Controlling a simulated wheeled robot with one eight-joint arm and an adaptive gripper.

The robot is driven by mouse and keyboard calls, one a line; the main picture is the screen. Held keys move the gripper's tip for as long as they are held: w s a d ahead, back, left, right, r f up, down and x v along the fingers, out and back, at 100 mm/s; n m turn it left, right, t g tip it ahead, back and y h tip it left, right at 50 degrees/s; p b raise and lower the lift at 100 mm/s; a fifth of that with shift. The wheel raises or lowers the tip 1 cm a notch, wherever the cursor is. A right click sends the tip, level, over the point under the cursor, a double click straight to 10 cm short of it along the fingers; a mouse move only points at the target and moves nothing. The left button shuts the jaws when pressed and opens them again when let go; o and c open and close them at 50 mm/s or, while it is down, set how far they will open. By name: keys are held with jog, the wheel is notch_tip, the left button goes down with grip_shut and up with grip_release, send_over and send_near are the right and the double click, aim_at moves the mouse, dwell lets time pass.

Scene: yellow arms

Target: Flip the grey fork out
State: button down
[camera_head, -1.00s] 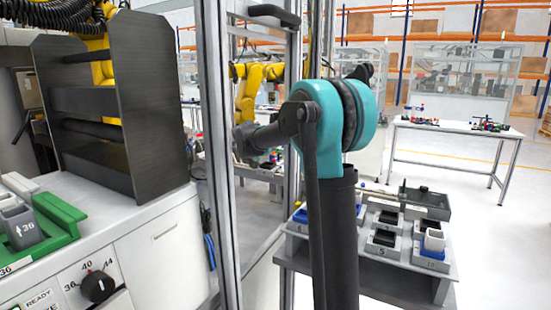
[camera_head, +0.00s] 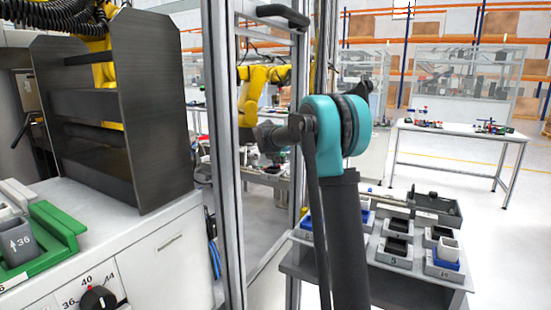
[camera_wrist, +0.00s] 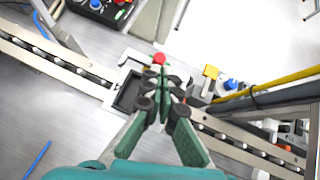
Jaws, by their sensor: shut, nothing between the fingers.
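My gripper (camera_wrist: 160,74) shows in the wrist view with its green fingers together and nothing between them. It points down toward a rail or conveyor (camera_wrist: 75,63) with a dark-centred grey frame (camera_wrist: 127,92) just left of the fingers. A red round knob (camera_wrist: 159,58) shows right at the fingertips; I cannot tell whether they touch. I cannot make out the grey fork for certain; the fingers hide part of this spot. In the head view my teal arm joint shows, while my gripper is hidden.
A yellow part (camera_wrist: 211,71) and a blue knob (camera_wrist: 230,84) lie right of the fingers, near a yellow bar (camera_wrist: 285,88). In the head view, a metal door frame (camera_head: 222,150) stands beside my arm. A grey table (camera_head: 385,285) with several trays is at right.

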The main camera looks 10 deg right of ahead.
jog(key=shift+w+d+f, duration=0.2)
jog(key=shift+w+f, duration=0.3)
jog(key=shift+w+d, duration=0.65)
jog(key=shift+w, duration=0.35)
jog(key=shift+a, duration=0.1)
